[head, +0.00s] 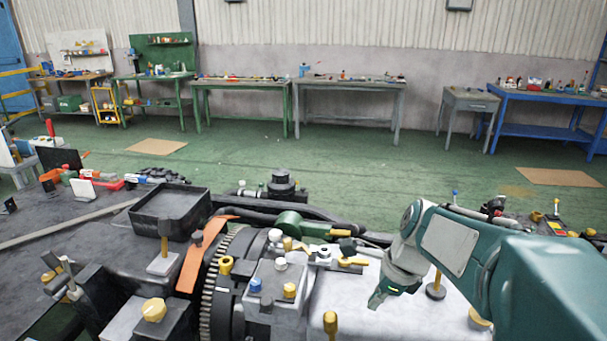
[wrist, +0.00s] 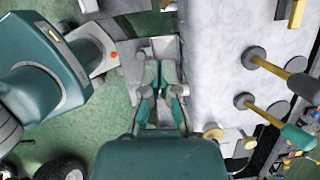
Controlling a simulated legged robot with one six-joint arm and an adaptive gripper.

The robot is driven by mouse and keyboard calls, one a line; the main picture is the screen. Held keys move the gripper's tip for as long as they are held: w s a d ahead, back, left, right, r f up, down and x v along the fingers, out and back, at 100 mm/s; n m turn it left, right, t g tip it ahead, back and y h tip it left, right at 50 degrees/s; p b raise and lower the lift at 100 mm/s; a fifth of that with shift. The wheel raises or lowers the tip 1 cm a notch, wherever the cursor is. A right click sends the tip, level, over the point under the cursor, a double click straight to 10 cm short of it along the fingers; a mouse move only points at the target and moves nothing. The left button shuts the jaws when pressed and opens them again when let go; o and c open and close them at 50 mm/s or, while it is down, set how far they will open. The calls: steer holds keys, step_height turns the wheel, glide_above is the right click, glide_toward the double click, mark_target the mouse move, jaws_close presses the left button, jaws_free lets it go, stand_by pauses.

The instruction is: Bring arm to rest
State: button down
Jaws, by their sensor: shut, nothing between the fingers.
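My teal arm reaches in from the lower right of the head view, with its elbow raised and its wrist bent downward. My gripper (head: 376,302) points down over the left part of a pale grey surface (head: 420,318). In the wrist view my gripper (wrist: 160,68) shows its two fingers close together, shut and with nothing held. The fingers are above a grey block-like part beside the pale surface (wrist: 218,85). I cannot tell how high the fingertips are above what lies under them.
Left of my gripper stand a large toothed ring (head: 222,280), an orange strip (head: 203,252) and a black tray (head: 172,222). Yellow-topped posts (head: 330,322) rise close by. Workbenches (head: 350,83) line the far wall, with open green floor (head: 310,150) before them.

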steer(key=s+r+n+t+h, duration=0.1)
steer(key=s+r+n+t, duration=0.1)
steer(key=s+n, duration=0.5)
steer(key=s+a+r+n+t+h, duration=0.1)
steer(key=s+n, duration=0.6)
steer(key=n, duration=0.8)
steer(key=shift+s+a+r+t+h, duration=0.3)
steer(key=shift+r+t+h, duration=0.2)
steer(key=shift+h, duration=0.1)
